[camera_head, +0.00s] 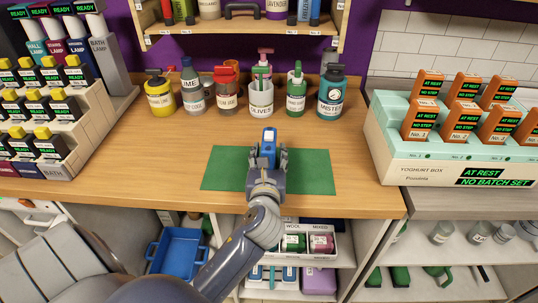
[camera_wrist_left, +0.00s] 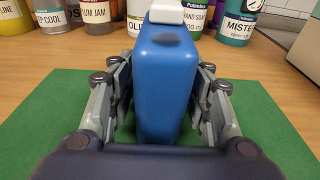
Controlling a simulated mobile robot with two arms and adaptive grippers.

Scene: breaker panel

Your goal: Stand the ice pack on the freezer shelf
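A blue block-shaped object with a white top (camera_head: 268,147), which looks like the ice pack, stands upright over the green mat on the wooden counter. My left gripper (camera_head: 267,160) reaches in from the counter's front edge. In the left wrist view the blue pack (camera_wrist_left: 165,85) is between the two fingers of my left gripper (camera_wrist_left: 163,95), which sit close against its sides. Its lower end is hidden by the gripper, so I cannot tell whether it touches the mat. My right gripper is not in view. I cannot identify a freezer shelf.
The green mat (camera_head: 318,172) is otherwise bare. Several labelled bottles and jars, such as the MISTER bottle (camera_head: 331,98), stand behind it. A stepped rack (camera_head: 80,110) is at left and a yoghurt box (camera_head: 410,167) at right. Below are open shelves and a blue bin (camera_head: 178,250).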

